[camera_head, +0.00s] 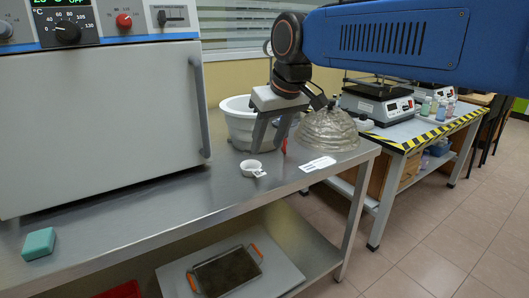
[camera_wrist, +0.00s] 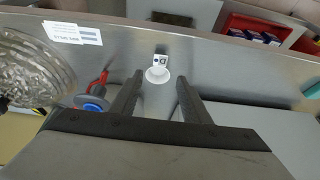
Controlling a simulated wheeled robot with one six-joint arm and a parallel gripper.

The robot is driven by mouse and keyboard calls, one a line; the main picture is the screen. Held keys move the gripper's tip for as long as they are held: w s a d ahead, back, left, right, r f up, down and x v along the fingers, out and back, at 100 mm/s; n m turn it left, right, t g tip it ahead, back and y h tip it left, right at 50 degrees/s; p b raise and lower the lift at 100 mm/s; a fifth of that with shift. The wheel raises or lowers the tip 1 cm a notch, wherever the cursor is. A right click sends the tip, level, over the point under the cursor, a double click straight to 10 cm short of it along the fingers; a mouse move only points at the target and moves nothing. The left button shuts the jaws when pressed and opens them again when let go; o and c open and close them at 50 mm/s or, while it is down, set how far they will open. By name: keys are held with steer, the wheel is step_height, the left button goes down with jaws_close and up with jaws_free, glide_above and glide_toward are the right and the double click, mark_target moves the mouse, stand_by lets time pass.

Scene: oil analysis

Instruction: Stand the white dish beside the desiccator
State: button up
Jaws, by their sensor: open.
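The small white dish (camera_head: 250,168) sits on the steel bench top, with a small marked tab at its side. In the wrist view the dish (camera_wrist: 158,75) lies between and just beyond my fingertips, its tab pointing away. My gripper (camera_head: 270,146) is open and empty, pointing down above and behind the dish; both fingers also show in the wrist view (camera_wrist: 160,82). The ribbed clear glass dome (camera_head: 328,131), apparently the desiccator, stands right of my gripper near the bench's end. Part of it shows at the wrist view's left edge (camera_wrist: 22,65).
A large white tub (camera_head: 238,122) stands behind my gripper. A red-and-blue item (camera_wrist: 92,100) lies beside one finger, near the dome. A white printed card (camera_head: 318,164) lies by the bench edge.

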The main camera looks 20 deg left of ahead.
steer(key=shift+s+d+r, duration=0.15)
steer(key=shift+d+r, duration=0.05)
steer(key=shift+r, duration=0.3)
steer(key=s+d+f+m+h, duration=0.1)
steer(key=d+f+m, duration=0.1)
steer(key=d, duration=0.8)
steer(key=s+d+f+m+t, duration=0.1)
steer(key=s+d+f, duration=0.1)
steer(key=d, duration=0.7)
steer(key=s+d+f+m+h, duration=0.1)
steer(key=d+f+m, duration=0.15)
steer(key=d, duration=0.75)
steer(key=s+d+f+m+t+h, duration=0.1)
steer(key=s+d+f+m, duration=0.3)
steer(key=s+d+f, duration=1)
steer(key=s+d, duration=0.1)
steer(key=d, duration=0.2)
steer(key=shift+f+h, duration=0.3)
steer(key=shift+f, duration=0.1)
